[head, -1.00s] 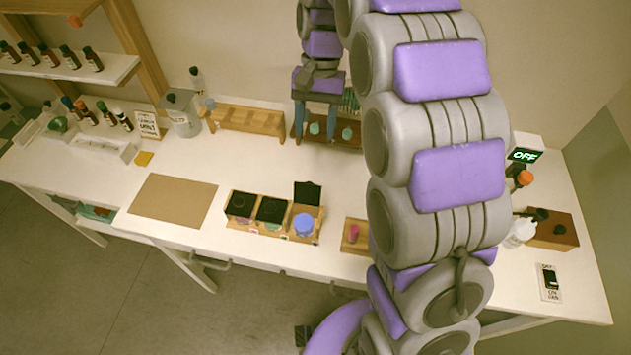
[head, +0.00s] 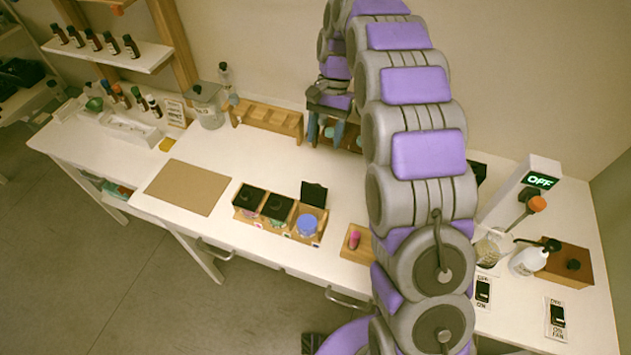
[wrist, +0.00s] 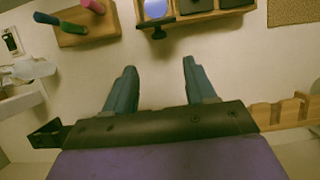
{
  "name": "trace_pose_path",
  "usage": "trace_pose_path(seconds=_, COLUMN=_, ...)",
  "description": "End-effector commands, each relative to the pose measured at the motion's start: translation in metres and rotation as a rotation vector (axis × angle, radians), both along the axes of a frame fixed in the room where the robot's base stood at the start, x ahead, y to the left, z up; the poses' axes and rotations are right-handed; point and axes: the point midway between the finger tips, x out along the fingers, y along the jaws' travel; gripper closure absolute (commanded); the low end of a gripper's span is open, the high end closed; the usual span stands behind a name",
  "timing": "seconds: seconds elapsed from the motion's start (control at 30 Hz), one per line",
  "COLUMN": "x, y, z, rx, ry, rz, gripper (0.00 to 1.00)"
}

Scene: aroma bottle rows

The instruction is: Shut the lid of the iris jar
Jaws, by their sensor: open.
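A wooden tray (head: 305,239) holds three jars in a row. The left jar (head: 249,197) and the middle jar (head: 277,207) have their black lids down. The right jar shows a blue-violet top (head: 307,224), and its black lid (head: 314,194) stands raised at the back. I take this open one as the iris jar; no label is readable. In the wrist view its blue top (wrist: 156,9) is at the upper edge, with the lid (wrist: 157,27) seen nearly edge-on. My gripper (head: 326,142) is open and empty, behind the jars and apart from the lid; its fingers (wrist: 159,66) point toward it.
A small wooden block with a pink piece (head: 354,240) is right of the jars. A wooden rack (head: 268,119) stands at the back, and a brown mat (head: 188,187) lies left. A white bottle (head: 528,261) and an OFF display (head: 540,181) are at right. White table between rack and jars is clear.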

Motion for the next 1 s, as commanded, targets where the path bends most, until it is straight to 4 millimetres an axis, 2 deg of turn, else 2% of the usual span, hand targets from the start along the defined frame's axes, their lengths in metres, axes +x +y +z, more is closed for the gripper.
trace_pose_path(seconds=0.4, x=-0.027, y=0.017, z=-0.068, rx=-0.009, ry=0.008, rz=0.001, gripper=0.44)
trace_pose_path(seconds=0.6, x=-0.04, y=0.019, z=-0.101, rx=-0.006, ry=0.004, rz=0.0, gripper=0.44)
trace_pose_path(seconds=0.8, x=-0.047, y=0.017, z=-0.12, rx=-0.002, ry=0.004, rz=0.0, gripper=0.44)
trace_pose_path(seconds=1.0, x=-0.049, y=0.021, z=-0.126, rx=-0.005, ry=0.001, rz=0.0, gripper=0.44)
